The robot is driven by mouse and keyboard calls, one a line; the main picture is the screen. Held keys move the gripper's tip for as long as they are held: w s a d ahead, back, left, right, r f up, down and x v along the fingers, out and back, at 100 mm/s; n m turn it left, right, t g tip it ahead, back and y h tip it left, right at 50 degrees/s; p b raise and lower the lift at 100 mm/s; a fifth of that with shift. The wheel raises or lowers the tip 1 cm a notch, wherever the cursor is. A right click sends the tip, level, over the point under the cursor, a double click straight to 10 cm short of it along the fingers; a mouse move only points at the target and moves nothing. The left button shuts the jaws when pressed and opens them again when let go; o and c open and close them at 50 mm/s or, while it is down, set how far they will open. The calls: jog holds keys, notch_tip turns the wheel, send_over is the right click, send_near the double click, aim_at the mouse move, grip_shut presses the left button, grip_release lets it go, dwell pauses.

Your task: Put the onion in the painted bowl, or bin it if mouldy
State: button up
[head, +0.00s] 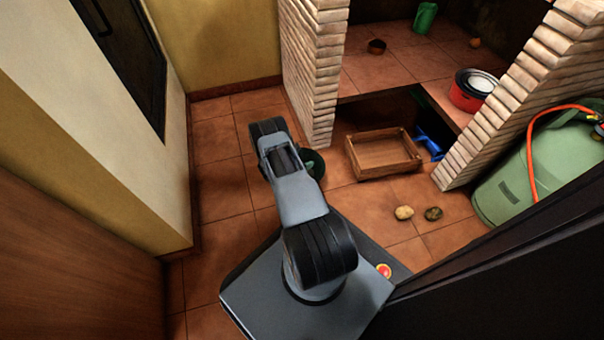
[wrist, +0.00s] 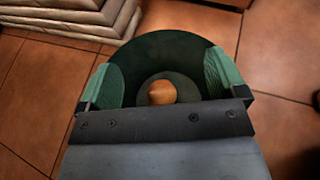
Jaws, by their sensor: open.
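A round orange-brown onion (wrist: 162,92) shows in the wrist view, within the dark green round bin (wrist: 150,50). It appears to lie at the bin's bottom, though its exact height is hard to tell. I see no clear mould on its visible side. My gripper (wrist: 163,78) is open above the bin, its green-padded fingers wide apart on either side of the onion and not touching it. In the head view the bin (head: 315,164) is partly hidden behind my arm, and my gripper is hidden. A small brown bowl (head: 376,46) stands on the counter; no paint pattern is discernible.
A wooden crate (head: 383,153) and two potato-like lumps (head: 404,212) lie on the floor at right. A green gas cylinder (head: 530,175) stands beyond. A red pot (head: 471,90), green jug (head: 425,17) and small orange item (head: 474,43) are on the counter. A brick pillar (head: 315,70) stands near the bin.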

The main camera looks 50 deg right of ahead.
jog(key=shift+a, duration=0.1)
jog(key=p+v, duration=0.5)
jog(key=v, duration=0.8)
jog(key=shift+a+r, duration=0.15)
jog(key=shift+a, duration=0.15)
jog(key=w+a+r+m+g+y+p, duration=0.1)
jog(key=a+r+m+y+p, duration=0.2)
jog(key=r+p, duration=1.1)
jog(key=a+r+m+y+p, duration=0.1)
jog(key=a+r+m+p, duration=0.3)
jog(key=r, duration=2.3)
jog(key=s+a+r+m+t+y+p, duration=0.2)
jog(key=s+a+r+p, duration=0.3)
jog(key=r, duration=0.8)
jog(key=s+a+r+m+t+y+p, duration=0.2)
jog(key=s+a+r+m+y+p, duration=0.2)
jog(key=r+p, duration=0.4)
jog(key=s+a+r+m+t+y+p, duration=0.2)
jog(key=s+a+r+p, duration=0.4)
jog(key=r, duration=1.2)
jog(key=shift+s+r+m+y, duration=0.3)
jog(key=shift+m+y, duration=0.3)
jog(key=shift+m, duration=0.1)
jog(key=shift+s+a+r, duration=0.2)
jog(key=shift+a, duration=0.05)
